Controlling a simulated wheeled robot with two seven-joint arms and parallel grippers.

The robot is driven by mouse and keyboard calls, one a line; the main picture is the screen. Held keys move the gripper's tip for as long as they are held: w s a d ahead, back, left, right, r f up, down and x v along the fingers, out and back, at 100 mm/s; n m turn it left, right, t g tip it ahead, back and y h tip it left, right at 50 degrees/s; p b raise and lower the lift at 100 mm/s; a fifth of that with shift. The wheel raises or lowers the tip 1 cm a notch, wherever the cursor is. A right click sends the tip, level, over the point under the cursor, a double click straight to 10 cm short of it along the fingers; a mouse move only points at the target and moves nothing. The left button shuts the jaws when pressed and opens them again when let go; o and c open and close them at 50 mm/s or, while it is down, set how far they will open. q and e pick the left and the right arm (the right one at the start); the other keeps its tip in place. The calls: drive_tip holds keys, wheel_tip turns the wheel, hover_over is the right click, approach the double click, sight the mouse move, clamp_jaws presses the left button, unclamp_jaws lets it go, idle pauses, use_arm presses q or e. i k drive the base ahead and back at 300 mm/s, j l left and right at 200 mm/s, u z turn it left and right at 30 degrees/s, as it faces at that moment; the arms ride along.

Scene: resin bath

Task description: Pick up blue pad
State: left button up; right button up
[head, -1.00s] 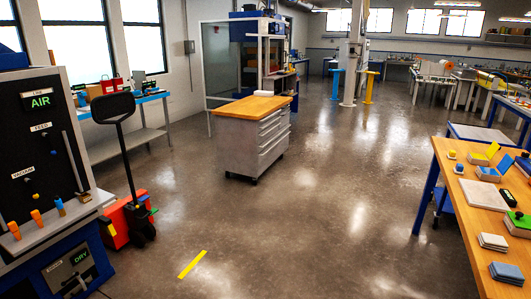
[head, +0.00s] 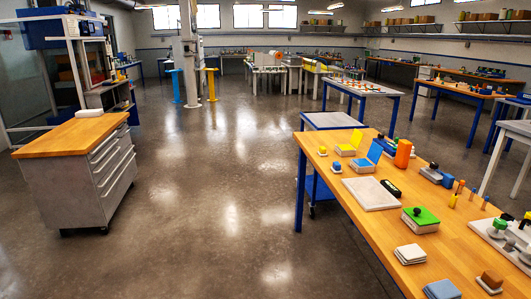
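A blue pad (head: 441,289) lies on the wooden workbench (head: 465,222) at the right, close to its near edge. It is cut off by the bottom of the head view, and pale layers show beneath its blue top. A stack of grey-white pads (head: 410,254) lies just behind it. Neither of my grippers is in view.
A wooden-topped drawer cabinet (head: 72,137) stands at the left. The floor between (head: 215,215) is clear.

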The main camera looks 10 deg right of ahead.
sight(336, 168)
drive_tip(key=i+j+z, duration=0.1)
drive_tip(key=i+z, duration=0.15)
drive_tip(key=i, duration=1.2)
drive_tip(key=i+z, duration=0.4)
drive_tip(key=i+j+z, duration=0.25)
drive_tip(key=i+z, duration=0.4)
drive_tip(key=z, duration=0.2)
drive_tip(key=i+z, duration=0.2)
drive_tip(key=z, duration=0.3)
drive_tip(key=i+j+z, duration=0.2)
drive_tip(key=z, duration=0.25)
drive_tip(key=i+j+z, duration=0.2)
drive_tip(key=z, duration=0.3)
